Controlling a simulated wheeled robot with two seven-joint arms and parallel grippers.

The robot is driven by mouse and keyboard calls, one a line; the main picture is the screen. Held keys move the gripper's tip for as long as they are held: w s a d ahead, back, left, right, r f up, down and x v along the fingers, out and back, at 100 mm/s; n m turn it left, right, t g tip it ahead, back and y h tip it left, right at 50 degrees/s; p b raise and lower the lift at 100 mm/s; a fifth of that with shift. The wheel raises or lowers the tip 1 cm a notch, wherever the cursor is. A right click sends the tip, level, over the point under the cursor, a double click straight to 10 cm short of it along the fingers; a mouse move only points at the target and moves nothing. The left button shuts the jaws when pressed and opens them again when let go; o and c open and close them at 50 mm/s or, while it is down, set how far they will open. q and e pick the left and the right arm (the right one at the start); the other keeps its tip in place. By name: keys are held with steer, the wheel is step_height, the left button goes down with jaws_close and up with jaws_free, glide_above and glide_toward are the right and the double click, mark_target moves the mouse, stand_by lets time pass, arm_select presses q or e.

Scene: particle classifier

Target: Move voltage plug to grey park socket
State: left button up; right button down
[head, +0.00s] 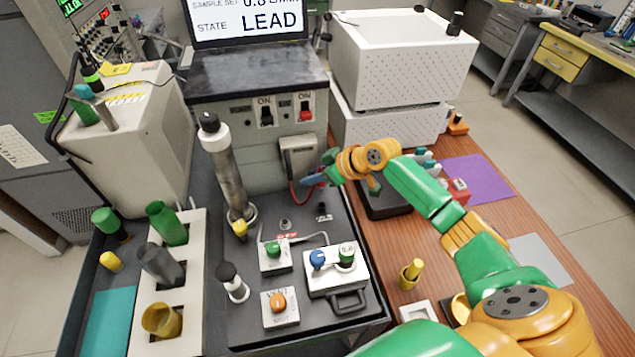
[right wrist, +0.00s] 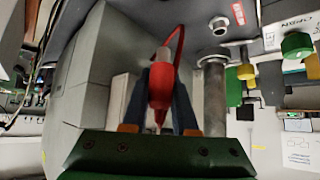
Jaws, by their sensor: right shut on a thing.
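My right gripper (head: 312,181) is in front of the instrument's lower face, just below a pale grey box (head: 299,154). In the right wrist view its two fingers (right wrist: 160,78) are shut on the red voltage plug (right wrist: 160,90). A red cable (right wrist: 179,42) runs from the plug's far end; it also shows beside the gripper in the head view (head: 292,192). A small grey round socket (head: 285,224) sits on the dark deck above a red label. A black fitting (head: 322,211) is right of it. I cannot tell which is the grey park socket. My left gripper is not in view.
A metal cylinder (head: 230,175) stands left of the gripper. Small boxes with a green knob (head: 274,249), an orange knob (head: 278,302) and blue and green knobs (head: 337,270) stand on the deck. The wooden table (head: 450,265) lies right.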

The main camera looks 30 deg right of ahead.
mark_target(321, 188)
step_height(321, 188, down, 5)
steer(key=b, duration=0.4)
steer(key=shift+d, duration=0.15)
steer(key=shift+d+f+b, duration=0.1)
steer(key=shift+f+b, duration=0.2)
steer(key=shift+f, duration=0.2)
steer(key=shift+r+p, duration=0.1)
steer(key=shift+p, duration=0.25)
stand_by(0.8)
steer(key=shift+s+f+b, duration=0.1)
steer(key=shift+f+b, duration=1.2)
steer(key=shift+f, duration=0.3)
steer(key=c, duration=0.6)
jaws_free()
steer(key=shift+r, duration=0.1)
